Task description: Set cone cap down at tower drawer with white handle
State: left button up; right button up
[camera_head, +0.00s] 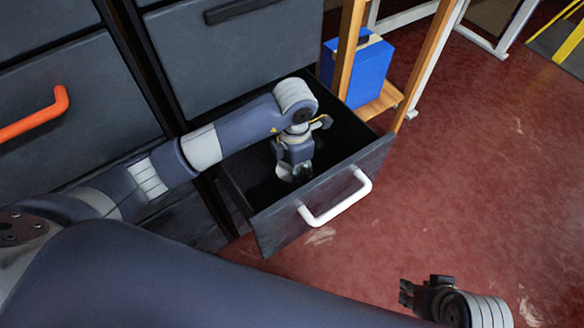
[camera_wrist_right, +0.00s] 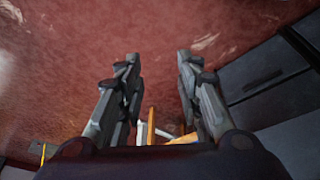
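The tower drawer (camera_head: 262,222) with the white handle (camera_head: 338,203) is pulled open in the head view. My left arm reaches over it from the left. My left gripper (camera_head: 294,168) points down inside the drawer, above or near its dark floor. A small pale grey shape shows at its fingertips; I cannot tell whether it is the cone cap or part of the fingers. The finger gap is not clear. My right gripper (camera_head: 405,292) is at the lower right, away from the drawer. In the right wrist view, its two fingers (camera_wrist_right: 158,65) are apart with nothing between them.
A closed drawer with an orange handle (camera_head: 38,115) is at the left. Another closed drawer (camera_head: 235,60) is above the open one. A blue box (camera_head: 357,70) stands on a wooden rack (camera_head: 376,102) behind. The red floor (camera_head: 480,180) at the right is clear.

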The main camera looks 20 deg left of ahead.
pick_arm(q)
jog(key=shift+f, duration=0.15)
jog(key=o, duration=1.1)
jog(key=shift+c, duration=0.2)
